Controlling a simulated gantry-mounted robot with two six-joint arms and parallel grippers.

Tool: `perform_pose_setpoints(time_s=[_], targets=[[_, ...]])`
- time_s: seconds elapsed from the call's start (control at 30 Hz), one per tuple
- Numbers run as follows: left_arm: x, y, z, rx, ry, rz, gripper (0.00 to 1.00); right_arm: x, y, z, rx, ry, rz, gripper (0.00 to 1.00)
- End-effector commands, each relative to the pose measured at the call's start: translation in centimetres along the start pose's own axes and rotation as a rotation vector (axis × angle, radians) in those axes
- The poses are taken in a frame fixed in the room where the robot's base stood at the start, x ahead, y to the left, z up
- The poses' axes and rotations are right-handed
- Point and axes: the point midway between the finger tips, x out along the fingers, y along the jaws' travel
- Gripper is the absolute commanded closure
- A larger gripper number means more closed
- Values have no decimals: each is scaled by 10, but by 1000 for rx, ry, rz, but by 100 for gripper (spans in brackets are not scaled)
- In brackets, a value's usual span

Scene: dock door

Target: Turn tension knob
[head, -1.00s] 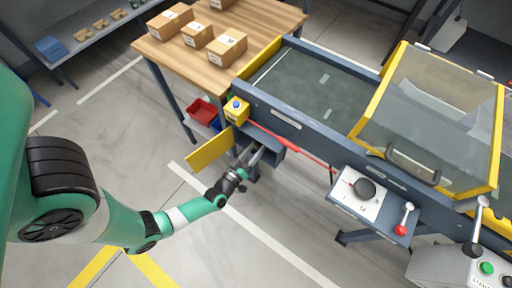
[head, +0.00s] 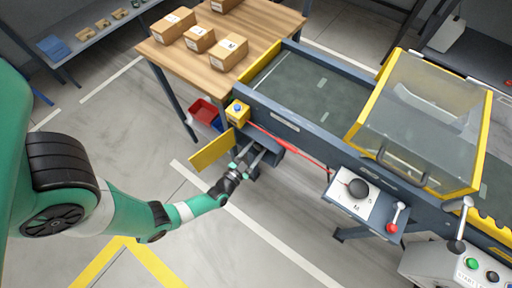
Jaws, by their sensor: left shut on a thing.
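My left gripper (head: 248,163) reaches in from the left to the open compartment (head: 268,144) under the near end of the conveyor. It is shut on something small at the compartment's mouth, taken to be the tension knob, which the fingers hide. The compartment's yellow door (head: 212,150) hangs open to the left, just beyond the gripper. My right gripper is not in view.
A yellow box with a blue button (head: 238,112) sits above the compartment, and a red cable (head: 290,142) runs right from it. A white panel with a black dial (head: 357,188) and a red-knobbed lever (head: 393,227) stand to the right. The floor below is clear.

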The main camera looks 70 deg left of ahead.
Motion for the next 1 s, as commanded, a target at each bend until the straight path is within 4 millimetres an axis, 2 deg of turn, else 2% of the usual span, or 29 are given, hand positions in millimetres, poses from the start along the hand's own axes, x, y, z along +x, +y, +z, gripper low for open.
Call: perform_pose_setpoints(time_s=[0.5, 1.0], targets=[[0, 0, 1, 408, -5, 3, 100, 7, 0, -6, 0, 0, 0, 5], [-1, 0, 2, 523, -4, 3, 100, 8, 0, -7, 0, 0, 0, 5]])
